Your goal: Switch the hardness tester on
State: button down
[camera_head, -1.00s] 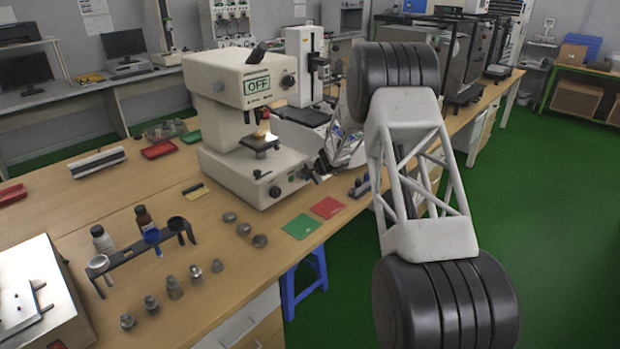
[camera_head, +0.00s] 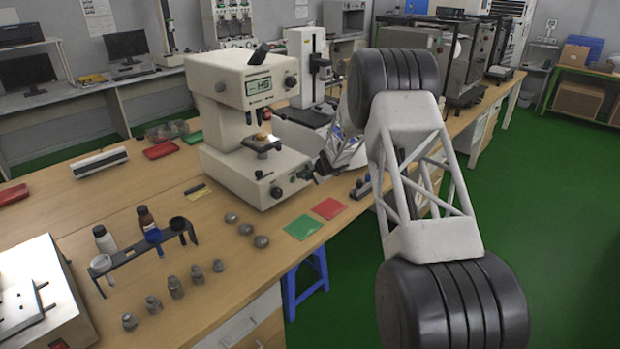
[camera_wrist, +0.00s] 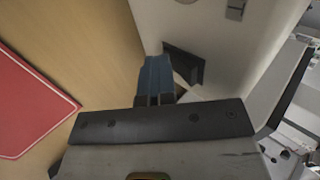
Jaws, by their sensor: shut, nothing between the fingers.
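The hardness tester (camera_head: 218,84) is a cream machine standing on the wooden bench in the head view. Its display (camera_head: 259,86) is lit with small characters that look like "HB" or "H9", too small to read surely. My gripper (camera_head: 312,174) is low at the right side of the tester's base. In the wrist view my gripper's fingers (camera_wrist: 156,82) are together and empty, at the tester's pale side wall. A dark rectangular switch or recess (camera_wrist: 187,65) is just beside the fingertips. I cannot tell if they touch it.
A red mat (camera_head: 328,208) and a green mat (camera_head: 303,227) lie on the bench before the tester. Metal test blocks (camera_head: 246,229) and a rack with bottles (camera_head: 140,250) stand to the left. Another white machine (camera_head: 300,70) stands behind.

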jog(key=shift+w+a+f, duration=0.1)
jog(key=shift+a+f, duration=0.1)
jog(key=shift+a, duration=0.1)
jog(key=shift+w+a+r, duration=0.1)
jog(key=shift+r, duration=0.6)
jog(key=shift+w+a+r, duration=0.1)
jog(key=shift+r, duration=0.65)
jog(key=shift+d, duration=0.1)
jog(key=s+d+f, duration=0.1)
jog(key=d, duration=0.1)
jog(key=s+d+f, duration=0.1)
jog(key=s, duration=0.1)
jog(key=shift+s+d+f, duration=0.15)
jog(key=shift+s+d, duration=0.1)
jog(key=shift+d, duration=0.1)
jog(key=s+d+r, duration=0.4)
jog(key=s+d, duration=0.2)
jog(key=shift+r, duration=0.3)
jog(key=shift+r, duration=0.1)
